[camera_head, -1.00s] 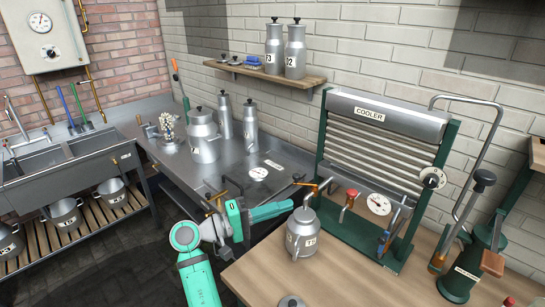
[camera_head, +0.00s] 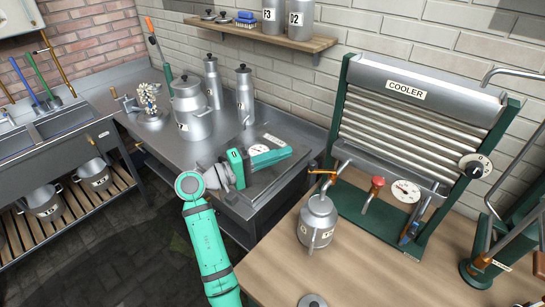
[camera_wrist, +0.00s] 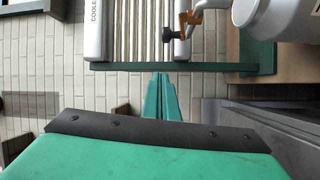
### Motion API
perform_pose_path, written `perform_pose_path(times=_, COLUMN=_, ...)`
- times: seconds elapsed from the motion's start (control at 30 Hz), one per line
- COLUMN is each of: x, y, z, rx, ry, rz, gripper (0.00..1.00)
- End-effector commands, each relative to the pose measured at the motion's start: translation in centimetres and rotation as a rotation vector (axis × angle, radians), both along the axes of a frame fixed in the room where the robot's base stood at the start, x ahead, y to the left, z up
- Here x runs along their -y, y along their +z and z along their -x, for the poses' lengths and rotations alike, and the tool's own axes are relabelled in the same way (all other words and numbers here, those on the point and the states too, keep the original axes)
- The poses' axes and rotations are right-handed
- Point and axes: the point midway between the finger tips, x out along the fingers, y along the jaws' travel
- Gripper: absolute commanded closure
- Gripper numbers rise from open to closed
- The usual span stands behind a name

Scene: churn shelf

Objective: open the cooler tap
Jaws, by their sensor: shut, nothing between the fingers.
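The cooler (camera_head: 420,95) is a ribbed metal panel in a green frame at the right of the head view. A brass-orange tap lever (camera_head: 322,172) with a dark tip sits at its lower left, above a small metal can (camera_head: 318,222). In the wrist view the brass tap (camera_wrist: 188,18) and its dark knob (camera_wrist: 168,36) show at the top, beside the can (camera_wrist: 280,18). My gripper (camera_head: 290,153) is shut and empty, left of the tap and apart from it. Its closed fingertips (camera_wrist: 160,76) point toward the cooler's frame in the wrist view.
A red-handled valve (camera_head: 377,184), a dial (camera_head: 407,191) and a blue-handled fitting (camera_head: 408,234) are at the cooler's base. Several metal cans (camera_head: 190,108) stand on the steel counter behind my arm.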

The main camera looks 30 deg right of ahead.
Motion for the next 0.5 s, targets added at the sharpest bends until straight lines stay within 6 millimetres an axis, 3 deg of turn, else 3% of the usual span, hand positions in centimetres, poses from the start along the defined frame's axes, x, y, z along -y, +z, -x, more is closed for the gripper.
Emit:
perform_pose_path(times=0.3, x=5.9, y=0.3, z=0.4, rx=0.001, ry=-0.002, rz=0.000, gripper=1.00)
perform_pose_path(times=0.5, x=4.5, y=-0.3, z=2.9, rx=0.000, ry=0.001, rz=-0.001, gripper=1.00)
